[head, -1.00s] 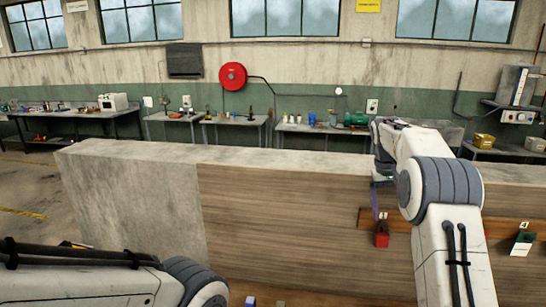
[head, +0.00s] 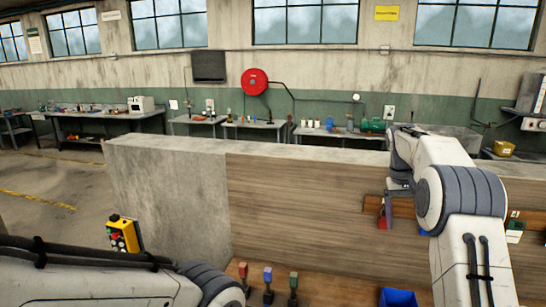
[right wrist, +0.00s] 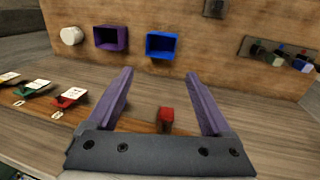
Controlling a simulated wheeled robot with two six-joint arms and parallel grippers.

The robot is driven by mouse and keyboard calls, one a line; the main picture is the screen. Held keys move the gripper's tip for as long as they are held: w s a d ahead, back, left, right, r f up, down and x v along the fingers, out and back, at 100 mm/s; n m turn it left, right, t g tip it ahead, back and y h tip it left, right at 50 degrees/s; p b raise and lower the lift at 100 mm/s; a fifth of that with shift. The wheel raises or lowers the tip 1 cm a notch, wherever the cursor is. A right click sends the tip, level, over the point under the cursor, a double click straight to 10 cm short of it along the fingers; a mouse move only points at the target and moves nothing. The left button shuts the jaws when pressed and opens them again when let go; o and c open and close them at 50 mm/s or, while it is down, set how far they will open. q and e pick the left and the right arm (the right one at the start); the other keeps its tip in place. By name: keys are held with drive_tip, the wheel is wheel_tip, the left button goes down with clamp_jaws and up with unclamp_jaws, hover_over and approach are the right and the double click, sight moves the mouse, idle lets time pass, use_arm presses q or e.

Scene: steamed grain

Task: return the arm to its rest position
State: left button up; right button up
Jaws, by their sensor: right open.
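My right gripper (head: 389,208) is small and partly hidden behind its own arm in the head view, in front of the wood-faced panel. In the right wrist view its two purple fingers (right wrist: 160,76) are spread apart with nothing held. A small red block (right wrist: 166,116) shows beyond and below the gap between the fingers, apart from them. In the head view a bit of red (head: 382,223) shows beside the gripper. My left arm crosses the lower left of the head view; its gripper is out of the picture.
A wooden strip (head: 405,207) runs along the panel. Handled tools (head: 267,276), a blue bin (head: 398,298) and a yellow control box (head: 123,236) are lower down. The right wrist view shows purple (right wrist: 111,38) and blue (right wrist: 162,45) open boxes and tagged pieces (right wrist: 70,97).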

drive_tip(key=s+a+f+n+y+b, duration=0.15)
drive_tip(key=s+a, duration=0.25)
drive_tip(key=a, duration=0.4)
drive_tip(key=s+a+f+n+t+b, duration=0.1)
drive_tip(key=s+a+f+n+b, duration=0.15)
drive_tip(key=s+a, duration=0.45)
drive_tip(key=s+a+f+n+y+b, duration=0.1)
drive_tip(key=s+a+f+b, duration=0.1)
drive_tip(key=a, duration=0.8)
use_arm(q)
wheel_tip(320, 180, down, 12)
drive_tip(key=b, duration=0.5)
drive_tip(key=shift+w+a+r, duration=0.15)
drive_tip(key=shift+w, duration=0.1)
use_arm(e)
drive_tip(key=s+a+f+n, duration=0.2)
drive_tip(key=s+f, duration=0.3)
drive_tip(key=s, duration=0.7)
drive_tip(key=s+a+f+n, duration=0.3)
drive_tip(key=s+f, duration=0.3)
drive_tip(key=s, duration=0.6)
drive_tip(key=shift+s+a+y, duration=0.15)
drive_tip(key=shift+a+y, duration=0.2)
drive_tip(key=shift+y, duration=0.1)
